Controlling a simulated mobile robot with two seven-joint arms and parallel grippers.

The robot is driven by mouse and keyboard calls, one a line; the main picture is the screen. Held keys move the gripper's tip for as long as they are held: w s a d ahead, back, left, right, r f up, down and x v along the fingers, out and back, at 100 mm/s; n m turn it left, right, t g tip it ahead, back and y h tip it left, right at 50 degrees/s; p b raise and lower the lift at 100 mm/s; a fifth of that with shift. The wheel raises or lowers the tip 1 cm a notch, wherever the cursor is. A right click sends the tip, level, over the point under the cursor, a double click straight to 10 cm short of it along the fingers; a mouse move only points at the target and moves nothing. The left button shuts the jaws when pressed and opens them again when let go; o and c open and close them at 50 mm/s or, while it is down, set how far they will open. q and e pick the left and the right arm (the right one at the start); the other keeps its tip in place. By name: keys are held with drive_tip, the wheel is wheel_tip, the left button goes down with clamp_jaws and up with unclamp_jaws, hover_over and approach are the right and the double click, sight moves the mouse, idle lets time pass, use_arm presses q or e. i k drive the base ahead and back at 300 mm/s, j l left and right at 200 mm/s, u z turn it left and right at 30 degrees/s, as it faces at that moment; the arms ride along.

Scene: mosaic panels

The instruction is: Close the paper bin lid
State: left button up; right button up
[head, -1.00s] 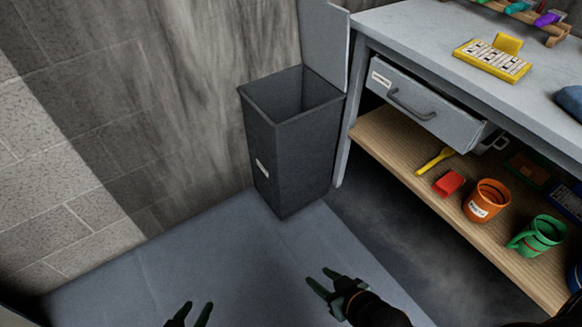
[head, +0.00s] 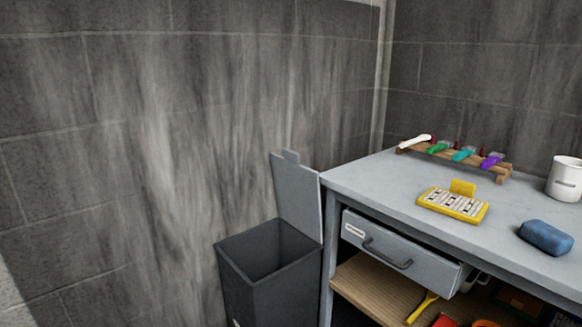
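The dark grey paper bin (head: 272,285) stands against the wall at the lower middle of the head view, left of the workbench. Its top is open and its inside looks empty as far as I can see. Its lid (head: 297,196) stands upright at the bin's back right edge, close to the bench corner, with a small tab on its top edge. The bin's lower part is cut off by the frame. Neither of my grippers shows in the head view now.
The grey workbench (head: 388,195) has a drawer (head: 390,252) slightly open beside the bin. On its top are a yellow tray (head: 453,205), a blue cloth-like block (head: 546,238), a white mug (head: 565,180) and a wooden rack (head: 495,170). A wooden shelf (head: 373,290) lies below.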

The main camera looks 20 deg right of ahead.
sight(297, 191)
drive_tip(key=i+l, duration=0.15)
drive_tip(key=i, duration=0.45)
drive_tip(key=i+l+z, duration=0.1)
drive_tip(key=i, duration=0.55)
drive_tip(key=i+l+z, duration=0.1)
drive_tip(key=z, duration=1.25)
